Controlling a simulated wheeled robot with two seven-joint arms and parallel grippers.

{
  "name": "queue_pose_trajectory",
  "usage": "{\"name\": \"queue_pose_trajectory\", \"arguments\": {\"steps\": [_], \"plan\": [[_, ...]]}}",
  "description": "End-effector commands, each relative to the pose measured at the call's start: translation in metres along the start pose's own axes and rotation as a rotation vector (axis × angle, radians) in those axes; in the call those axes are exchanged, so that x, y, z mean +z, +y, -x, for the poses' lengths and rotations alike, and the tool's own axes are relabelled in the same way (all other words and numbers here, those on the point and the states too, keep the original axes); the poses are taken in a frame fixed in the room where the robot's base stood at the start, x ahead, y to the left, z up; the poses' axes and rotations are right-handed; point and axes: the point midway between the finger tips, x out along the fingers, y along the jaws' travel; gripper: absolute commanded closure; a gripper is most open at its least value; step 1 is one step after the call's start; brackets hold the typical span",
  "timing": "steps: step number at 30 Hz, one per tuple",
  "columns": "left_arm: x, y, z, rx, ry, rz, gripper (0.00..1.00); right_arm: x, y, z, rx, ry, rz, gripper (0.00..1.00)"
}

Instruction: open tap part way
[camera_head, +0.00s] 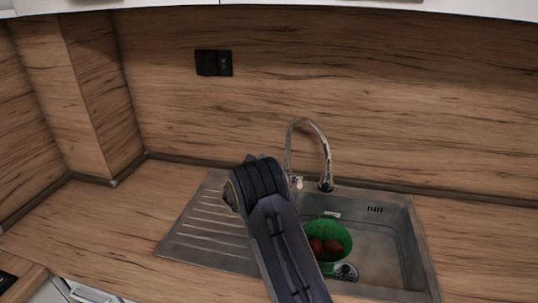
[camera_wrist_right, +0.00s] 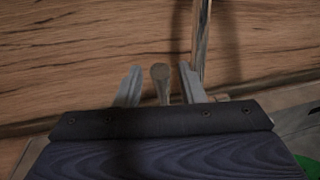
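The tap (camera_head: 327,160) is a tall curved metal spout rising behind the sink. In the right wrist view its upright pipe (camera_wrist_right: 202,40) stands just right of the fingers. A small round-ended tap lever (camera_wrist_right: 160,72) sits between the two fingertips of my right gripper (camera_wrist_right: 161,86). The fingers are open, with a visible gap to the left of the lever and a narrower one to the right. In the head view my right arm covers the gripper's fingers and most of the lever area. My left gripper is not in view.
The steel sink (camera_head: 418,240) holds a green colander (camera_head: 341,232) with reddish round items in it. A ribbed drainboard (camera_head: 200,232) lies left of the basin. A black socket (camera_head: 213,63) is on the wooden splashback. The left worktop (camera_head: 100,225) is clear.

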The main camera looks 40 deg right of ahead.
Motion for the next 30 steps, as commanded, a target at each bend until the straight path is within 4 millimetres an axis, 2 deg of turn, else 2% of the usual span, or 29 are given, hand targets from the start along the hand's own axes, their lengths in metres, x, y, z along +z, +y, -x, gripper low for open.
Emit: {"name": "queue_pose_trajectory", "arguments": {"steps": [3, 6, 15, 17, 24, 30], "plan": [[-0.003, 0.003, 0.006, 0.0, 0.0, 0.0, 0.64, 0.002, -0.001, -0.017, -0.002, 0.0, -0.001, 0.64], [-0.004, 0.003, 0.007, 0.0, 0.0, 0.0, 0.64, 0.001, 0.0, -0.024, -0.001, 0.001, -0.001, 0.64], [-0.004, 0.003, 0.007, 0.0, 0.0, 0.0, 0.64, -0.001, 0.0, -0.027, 0.0, 0.002, -0.001, 0.64], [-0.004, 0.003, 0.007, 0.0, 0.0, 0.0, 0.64, -0.001, 0.0, -0.027, 0.0, 0.002, -0.001, 0.69], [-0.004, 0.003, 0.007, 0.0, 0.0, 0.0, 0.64, 0.0, 0.0, -0.027, -0.001, 0.002, -0.002, 1.0], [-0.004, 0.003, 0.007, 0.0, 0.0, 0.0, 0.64, 0.0, 0.0, -0.027, -0.001, 0.002, -0.002, 1.0]]}}
